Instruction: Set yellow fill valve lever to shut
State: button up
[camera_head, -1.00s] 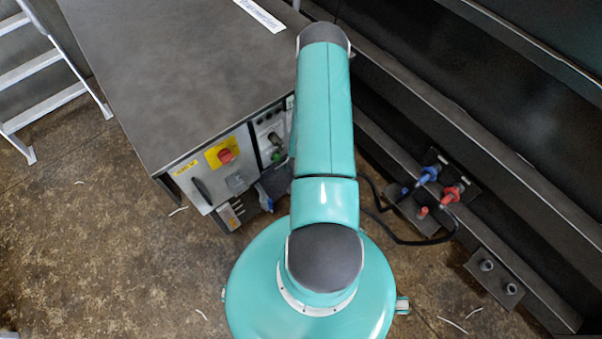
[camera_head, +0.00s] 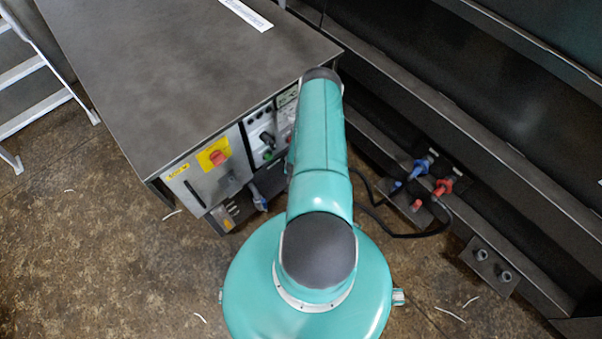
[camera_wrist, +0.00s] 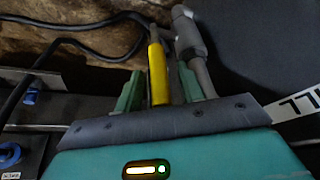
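In the wrist view the yellow lever (camera_wrist: 157,72) stands upright in the picture, with a dark upper end. My gripper (camera_wrist: 160,88) shows two green fingers, one on each side of the lever, with gaps between fingers and lever. The fingers look open, and I see no clear contact. How deep the lever sits between them is hard to tell. In the head view my teal arm hides the gripper, and the yellow lever does not show.
A grey cylindrical fitting (camera_wrist: 188,38) stands close to the right finger. Black cables (camera_wrist: 75,42) run at the upper left. In the head view a control cabinet (camera_head: 185,80) stands left of my arm, with blue (camera_head: 421,168) and red (camera_head: 442,187) connectors to the right.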

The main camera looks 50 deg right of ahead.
jog(key=shift+d+f, duration=0.1)
jog(key=shift+f, duration=0.05)
grip_shut()
